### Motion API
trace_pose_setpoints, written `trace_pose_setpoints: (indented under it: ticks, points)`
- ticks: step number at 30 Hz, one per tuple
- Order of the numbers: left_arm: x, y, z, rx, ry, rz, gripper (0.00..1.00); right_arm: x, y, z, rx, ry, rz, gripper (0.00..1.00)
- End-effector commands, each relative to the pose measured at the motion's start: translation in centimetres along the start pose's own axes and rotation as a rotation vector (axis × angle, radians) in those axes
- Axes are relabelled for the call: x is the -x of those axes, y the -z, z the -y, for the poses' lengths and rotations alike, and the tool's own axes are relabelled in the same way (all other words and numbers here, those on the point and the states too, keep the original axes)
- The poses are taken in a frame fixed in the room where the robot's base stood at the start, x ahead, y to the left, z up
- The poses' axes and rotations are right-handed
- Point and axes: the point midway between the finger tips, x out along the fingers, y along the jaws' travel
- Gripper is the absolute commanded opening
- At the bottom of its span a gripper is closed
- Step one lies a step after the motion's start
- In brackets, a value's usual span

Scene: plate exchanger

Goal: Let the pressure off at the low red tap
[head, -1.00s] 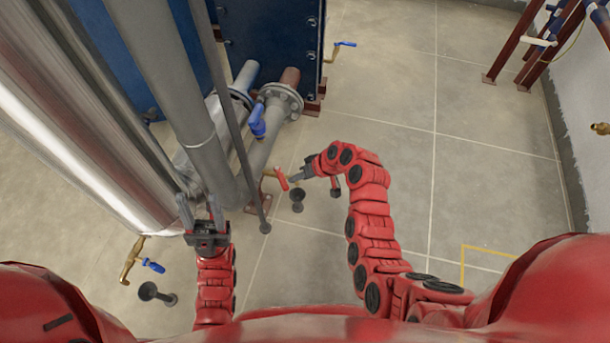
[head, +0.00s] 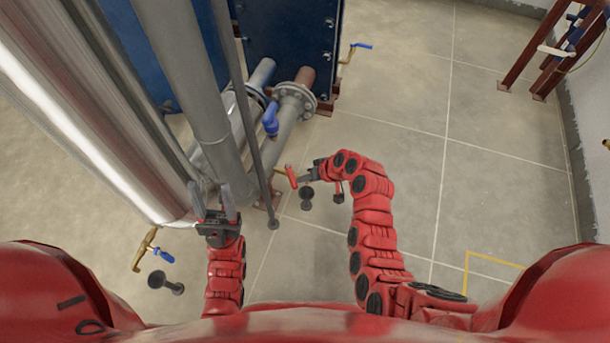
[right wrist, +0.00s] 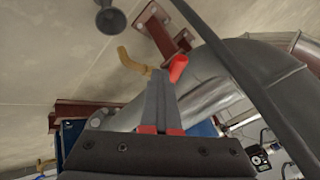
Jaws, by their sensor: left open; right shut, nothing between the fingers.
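The low red tap has a red lever (head: 291,177) on a brass body, beside the foot of the grey pipes in the head view. In the right wrist view the red lever (right wrist: 178,67) and the curved brass spout (right wrist: 132,62) lie just past my fingertips. My right gripper (head: 303,179) is shut and empty, its tips close beside the lever; whether they touch it I cannot tell. Its closed fingers (right wrist: 161,88) also show in the wrist view. My left gripper (head: 214,198) is open and empty, pointing up the picture near the big silver pipe.
A dark drain funnel (head: 307,192) stands below the red tap. A thin dark pole (head: 256,150) and the grey pipe (head: 200,90) stand left of it. A blue-handled brass tap (head: 148,252) is at lower left. Open floor (head: 480,180) lies to the right.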

Motion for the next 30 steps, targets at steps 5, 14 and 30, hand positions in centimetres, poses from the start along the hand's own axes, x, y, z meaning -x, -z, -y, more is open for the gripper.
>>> trace_pose_setpoints:
  ticks: [5,14,30]
  points:
    - [-1.4,0.0,0.1,0.005,0.015,0.012,0.50,0.1,-0.3,0.8,-0.037,-0.014,-0.012,0.00]
    - [-5.7,0.3,0.4,0.010,0.034,0.025,0.50,0.0,-0.5,2.5,-0.179,-0.089,-0.088,0.00]
    - [-8.1,0.7,0.6,0.010,0.033,0.025,0.50,-1.7,-0.8,4.1,-0.249,-0.128,-0.129,0.00]
